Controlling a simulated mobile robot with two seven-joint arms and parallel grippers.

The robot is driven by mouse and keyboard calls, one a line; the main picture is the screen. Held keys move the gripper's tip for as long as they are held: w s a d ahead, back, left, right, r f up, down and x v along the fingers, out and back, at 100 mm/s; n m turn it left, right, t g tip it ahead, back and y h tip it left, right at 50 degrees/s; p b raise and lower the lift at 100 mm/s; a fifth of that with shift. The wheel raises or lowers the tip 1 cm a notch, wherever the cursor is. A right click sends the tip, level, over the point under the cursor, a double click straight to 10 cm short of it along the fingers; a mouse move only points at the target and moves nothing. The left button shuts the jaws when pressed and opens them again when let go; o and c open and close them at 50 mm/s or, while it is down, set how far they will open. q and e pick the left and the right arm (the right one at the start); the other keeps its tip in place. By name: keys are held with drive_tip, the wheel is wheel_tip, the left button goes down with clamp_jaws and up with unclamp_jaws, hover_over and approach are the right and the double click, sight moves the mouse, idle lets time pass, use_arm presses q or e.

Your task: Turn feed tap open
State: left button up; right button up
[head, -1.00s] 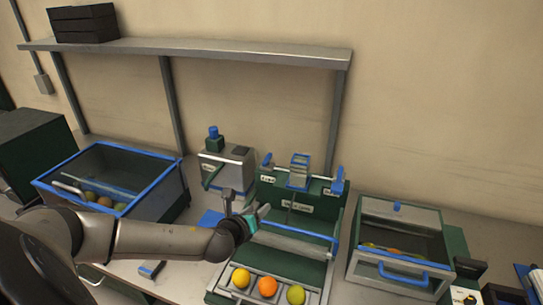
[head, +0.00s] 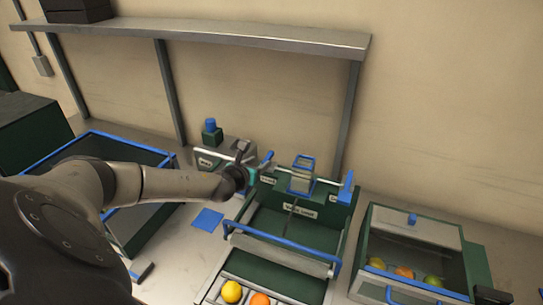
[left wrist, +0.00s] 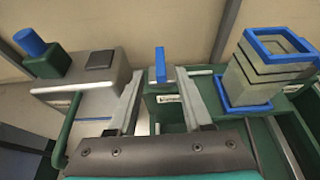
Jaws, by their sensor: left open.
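A green machine (head: 300,215) stands in the middle of the table with small white labels that are too small to read. A blue tap lever (head: 267,159) stands upright at its upper left. In the left wrist view the lever (left wrist: 160,65) appears between my two fingers, with a gap on each side; how deep it sits is unclear. My left gripper (head: 256,174) is open at this lever, and its fingers (left wrist: 160,80) also show in the left wrist view. Another blue lever (head: 346,187) is at the machine's upper right. My right gripper is not in view.
A blue-framed square hopper (head: 302,172) stands between the levers. A grey box (head: 225,150) with a blue-capped knob (head: 210,127) is close on the left. A yellow fruit (head: 231,292) and an orange one (head: 260,299) lie in front. A lidded fruit bin (head: 412,235) stands right.

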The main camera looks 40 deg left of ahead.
sight(271, 155)
use_arm(q)
drive_tip(key=x, duration=0.3)
drive_tip(key=shift+w+b, duration=0.1)
drive_tip(key=shift+b, duration=0.25)
drive_tip(key=b+x, duration=0.2)
drive_tip(key=x, duration=0.3)
drive_tip(key=shift+w+f, duration=0.1)
drive_tip(key=shift+b+x, duration=1.05)
drive_tip(key=shift+x, duration=0.15)
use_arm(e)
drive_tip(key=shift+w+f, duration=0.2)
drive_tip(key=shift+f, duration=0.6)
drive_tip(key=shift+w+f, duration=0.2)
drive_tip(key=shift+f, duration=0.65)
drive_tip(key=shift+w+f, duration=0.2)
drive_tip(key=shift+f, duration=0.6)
use_arm(q)
clamp_jaws()
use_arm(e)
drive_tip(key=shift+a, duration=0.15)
